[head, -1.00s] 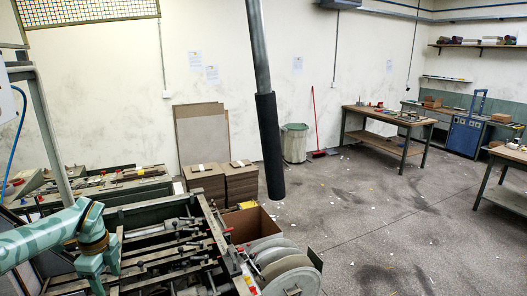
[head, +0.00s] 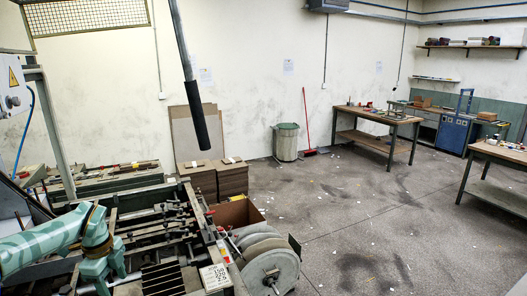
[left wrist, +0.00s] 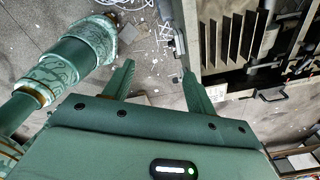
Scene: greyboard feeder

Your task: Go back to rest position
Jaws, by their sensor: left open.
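My left arm comes in from the left in the head view, over the near left side of the machine. Another green patterned limb of mine shows at the left of that view. My right gripper is in neither view.
The machine (head: 150,225) with rails and slots fills the lower left. A reel (head: 272,268) stands at its right end. A dark pole (head: 197,115) hangs ahead. Cardboard stacks (head: 232,180) and a bin (head: 286,142) stand behind. Open floor (head: 370,220) lies right, before the workbench (head: 375,112).

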